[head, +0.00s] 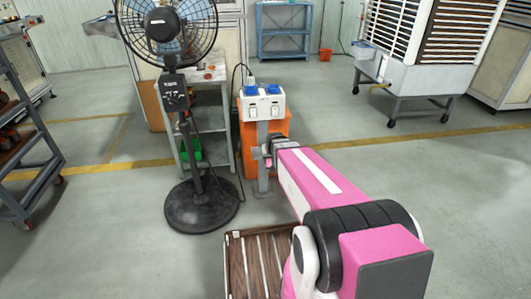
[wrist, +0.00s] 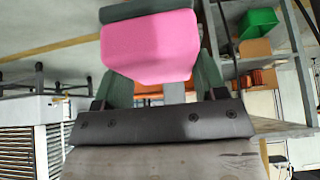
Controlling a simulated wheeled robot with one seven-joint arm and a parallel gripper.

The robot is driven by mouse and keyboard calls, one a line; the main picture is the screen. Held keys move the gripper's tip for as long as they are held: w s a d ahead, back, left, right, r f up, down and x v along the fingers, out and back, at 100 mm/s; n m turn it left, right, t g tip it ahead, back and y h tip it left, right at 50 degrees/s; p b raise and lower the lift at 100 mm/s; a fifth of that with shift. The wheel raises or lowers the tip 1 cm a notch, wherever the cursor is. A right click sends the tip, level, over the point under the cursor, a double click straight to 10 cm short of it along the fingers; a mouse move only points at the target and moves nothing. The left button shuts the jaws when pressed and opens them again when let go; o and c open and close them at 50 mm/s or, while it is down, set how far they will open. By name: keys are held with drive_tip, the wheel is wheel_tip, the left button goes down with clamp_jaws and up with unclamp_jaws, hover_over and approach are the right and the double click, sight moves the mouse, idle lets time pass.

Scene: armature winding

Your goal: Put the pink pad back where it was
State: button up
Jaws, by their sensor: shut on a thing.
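The pink pad (wrist: 148,48) is a smooth, rounded block in the upper middle of the wrist view. My gripper (wrist: 158,72) is shut on it, with grey-green fingers at its sides and a dark edge beyond it. In the head view my gripper (head: 266,153) is at the far end of my pink and white arm, in front of the orange box and by the grey post. A small pink bit of the pad (head: 268,162) shows there; the rest is hidden. I cannot tell whether the pad touches anything besides my gripper.
A white socket box (head: 263,104) tops the grey post, with an orange box (head: 282,128) behind. A black pedestal fan (head: 201,205) stands left, beside a grey shelf with a green bin (head: 190,150). A slatted wooden pallet (head: 238,265) lies near me.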

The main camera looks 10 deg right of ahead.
drive_tip(key=shift+w+f, duration=0.2)
drive_tip(key=shift+f, duration=0.25)
drive_tip(key=shift+w+f, duration=0.1)
drive_tip(key=shift+w, duration=0.15)
drive_tip(key=shift+w+f, duration=0.55)
drive_tip(key=shift+w, duration=2.35)
drive_tip(key=shift+w+f, duration=0.6)
drive_tip(key=shift+w, duration=2.25)
drive_tip(key=shift+w+f, duration=0.55)
drive_tip(key=shift+w, duration=2.35)
drive_tip(key=shift+f, duration=0.6)
drive_tip(key=o, duration=0.9)
drive_tip(key=shift+c, duration=0.2)
